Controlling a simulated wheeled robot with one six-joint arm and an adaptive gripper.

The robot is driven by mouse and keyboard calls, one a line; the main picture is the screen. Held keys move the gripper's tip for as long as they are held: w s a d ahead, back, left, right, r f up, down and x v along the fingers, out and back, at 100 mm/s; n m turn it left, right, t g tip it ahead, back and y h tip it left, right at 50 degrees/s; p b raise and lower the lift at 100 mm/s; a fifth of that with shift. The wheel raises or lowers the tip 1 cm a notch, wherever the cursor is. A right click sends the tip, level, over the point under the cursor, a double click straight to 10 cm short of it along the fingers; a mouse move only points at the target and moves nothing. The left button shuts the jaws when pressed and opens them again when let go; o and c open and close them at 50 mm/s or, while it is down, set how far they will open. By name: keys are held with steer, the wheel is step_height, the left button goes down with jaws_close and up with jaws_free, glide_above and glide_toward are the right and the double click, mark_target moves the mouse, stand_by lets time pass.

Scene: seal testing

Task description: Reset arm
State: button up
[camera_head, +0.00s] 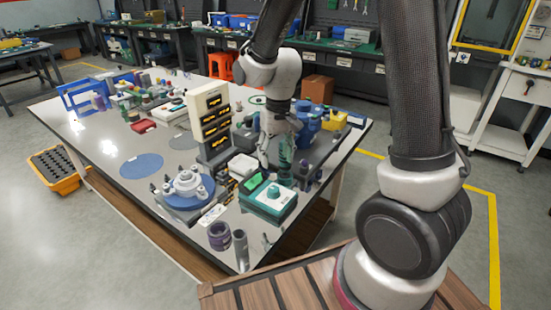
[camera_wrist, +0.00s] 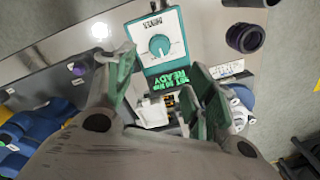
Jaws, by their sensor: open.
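My gripper (camera_head: 277,158) hangs over the right part of the large table (camera_head: 105,150), fingers pointing down. In the wrist view my gripper (camera_wrist: 168,85) shows two spread fingers with green pads, open, with nothing visibly held between them. A teal and white device with a dial (camera_head: 268,201) stands just in front of the gripper. In the wrist view the device (camera_wrist: 158,47) lies beyond the fingertips, with green lettering reading "READY" beside it. A small white block (camera_wrist: 152,112) shows between the fingers, partly hidden by the gripper.
A tall cream rack with yellow-edged slots (camera_head: 208,118) stands left of my gripper. A blue round-based fixture (camera_head: 187,188), a purple ring (camera_head: 219,236) and a grey cylinder (camera_head: 241,250) are nearby. Blue parts (camera_head: 308,123) crowd the right side. The table's left front is clear around a blue disc (camera_head: 141,165).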

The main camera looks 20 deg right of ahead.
steer(key=s+d+r+t, duration=0.2)
steer(key=s+d+r, duration=0.5)
steer(key=s+r, duration=0.2)
steer(key=s+d+r+t, duration=0.2)
steer(key=s+d+r, duration=0.5)
steer(key=s+r, duration=0.3)
steer(key=shift+h, duration=0.3)
steer(key=shift+d, duration=0.1)
